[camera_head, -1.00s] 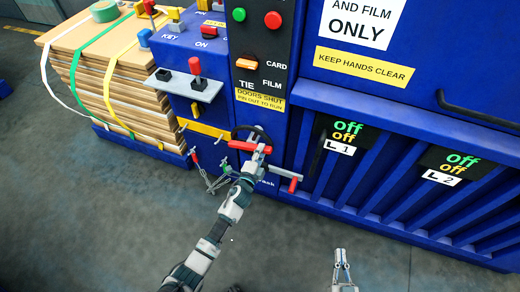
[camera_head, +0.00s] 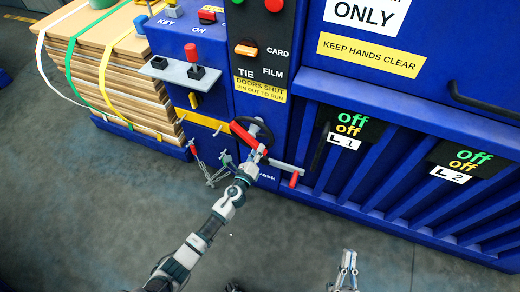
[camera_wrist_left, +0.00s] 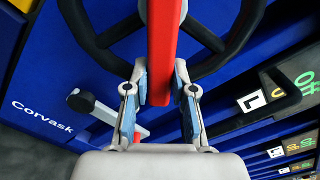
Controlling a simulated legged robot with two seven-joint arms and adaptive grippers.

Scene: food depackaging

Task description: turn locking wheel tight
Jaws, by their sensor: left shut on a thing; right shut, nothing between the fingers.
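The locking wheel (camera_head: 265,128) is a dark round rim with a red bar (camera_head: 240,131) across it, low on the blue machine's front. My left gripper (camera_head: 255,158) is at the lower right end of the bar. In the left wrist view, my left gripper (camera_wrist_left: 160,92) is shut on the red bar (camera_wrist_left: 163,40), one finger on each side, and the black wheel rim (camera_wrist_left: 243,35) curves behind. My right gripper (camera_head: 347,258) is shut and empty at the bottom of the head view, over the floor and away from the machine.
Strapped cardboard (camera_head: 105,75) is stacked at the left. Ribbed blue doors (camera_head: 400,165) are at the right. The floor (camera_head: 90,215) in front is clear.

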